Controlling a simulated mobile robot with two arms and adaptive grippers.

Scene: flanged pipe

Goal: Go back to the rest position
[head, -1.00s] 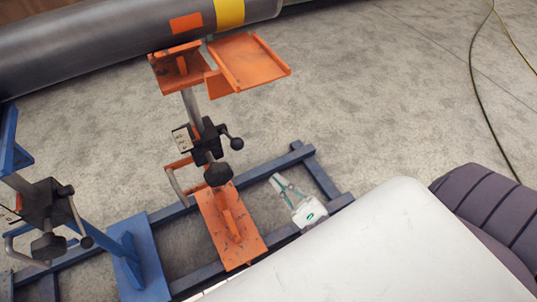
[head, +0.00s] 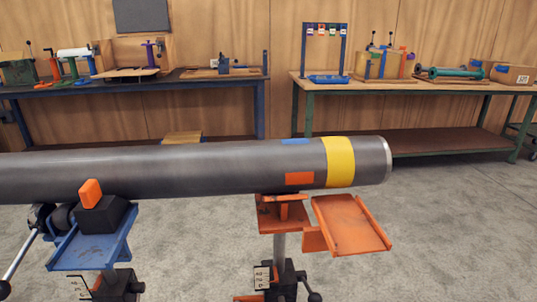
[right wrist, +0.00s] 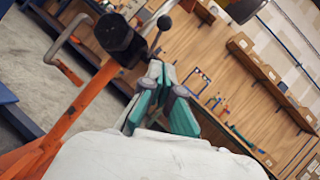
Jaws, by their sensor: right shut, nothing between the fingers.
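A grey pipe (head: 220,168) with a yellow band (head: 340,161) and orange and blue patches lies across the head view. It rests on an orange stand (head: 283,213) with a side tray (head: 349,225). A blue stand (head: 95,243) is at the left. My right gripper (right wrist: 160,75) shows in the right wrist view, its green-padded fingers shut with nothing between them. A black knob and handle of a stand (right wrist: 118,36) are up and left of the fingers in that view. My left gripper is not in view.
Two workbenches with tools and fixtures, one blue-framed (head: 130,85) and one green-framed (head: 420,85), stand along the wooden back wall. The grey floor (head: 450,230) right of the orange stand is clear.

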